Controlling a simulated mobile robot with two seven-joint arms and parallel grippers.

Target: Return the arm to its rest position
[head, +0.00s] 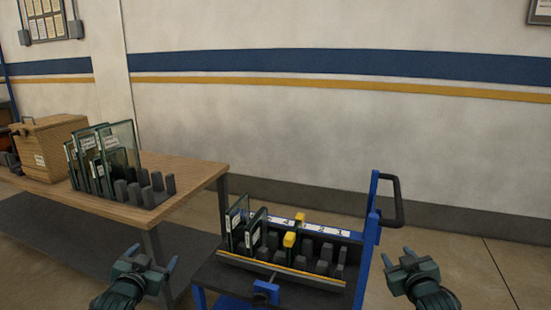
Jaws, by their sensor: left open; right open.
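My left gripper (152,266) is at the bottom left of the head view, its fingers spread and nothing between them. It appears in front of the wooden table's near leg. My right gripper (397,261) is at the bottom right, also open and empty, to the right of the blue cart. Both grippers are apart from the glass panels. Only the hands and wrists of my arms show; the rest is out of view.
A blue cart (228,288) carries a rack with upright glass panels (237,222), grey posts and yellow-topped pieces. Its handle (399,201) rises at right. A wooden table (191,173) holds more glass panels (121,138) and a wooden box (47,147). The floor at right is clear.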

